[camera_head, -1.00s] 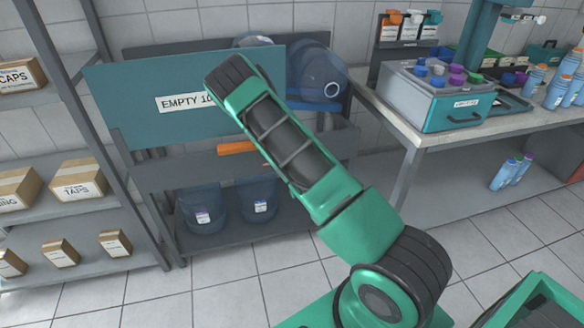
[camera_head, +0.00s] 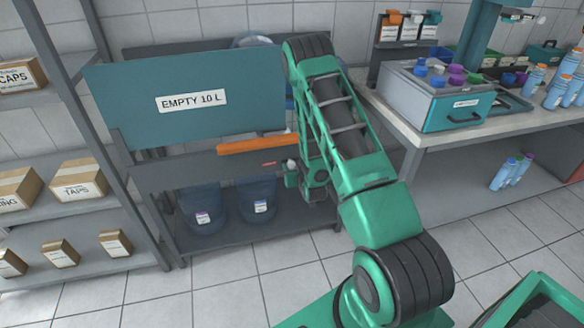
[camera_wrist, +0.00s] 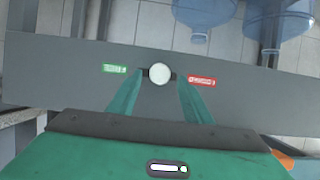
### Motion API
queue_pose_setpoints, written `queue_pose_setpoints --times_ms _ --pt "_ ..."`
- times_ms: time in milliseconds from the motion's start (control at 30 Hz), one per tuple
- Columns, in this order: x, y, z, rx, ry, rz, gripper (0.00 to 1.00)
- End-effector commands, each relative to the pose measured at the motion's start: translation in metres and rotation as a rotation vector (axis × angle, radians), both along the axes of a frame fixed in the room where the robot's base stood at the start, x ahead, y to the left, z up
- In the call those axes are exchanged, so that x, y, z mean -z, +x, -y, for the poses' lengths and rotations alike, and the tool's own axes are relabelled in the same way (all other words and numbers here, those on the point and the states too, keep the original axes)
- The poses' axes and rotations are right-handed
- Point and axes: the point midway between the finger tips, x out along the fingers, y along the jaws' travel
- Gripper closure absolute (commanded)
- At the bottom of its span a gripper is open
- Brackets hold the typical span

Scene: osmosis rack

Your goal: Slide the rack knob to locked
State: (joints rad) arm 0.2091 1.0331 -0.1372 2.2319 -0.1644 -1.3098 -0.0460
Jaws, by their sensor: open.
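The rack knob (camera_wrist: 160,72) is a round white cap on the grey rack rail (camera_wrist: 70,85), with a bit of dark slot beside it. In the wrist view a green label (camera_wrist: 115,69) lies to its left and a red label (camera_wrist: 201,81) to its right; their text is too small to read. My gripper (camera_wrist: 161,78) is open, with one green finger on each side of the knob; I cannot tell whether either touches it. In the head view the knob (camera_head: 291,164) shows beside my gripper, and the red label (camera_head: 269,163) is left of it.
An orange bar (camera_head: 257,144) runs along the rack just above the rail. A teal "EMPTY 10 L" panel (camera_head: 190,118) stands above, and blue bottles (camera_head: 203,209) stand below. A bench (camera_head: 440,137) is to the right.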

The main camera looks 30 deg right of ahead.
Motion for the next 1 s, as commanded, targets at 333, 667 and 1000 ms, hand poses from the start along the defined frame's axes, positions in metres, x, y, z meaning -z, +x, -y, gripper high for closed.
queue_pose_setpoints --times_ms 333,667,1000 --pt "0.009 0.019 0.006 -0.001 0.001 0.0 0.55" --pt "0.009 0.019 0.006 -0.001 0.001 -0.001 0.83" --pt "0.009 0.018 0.011 0.009 0.0 -0.001 1.0"
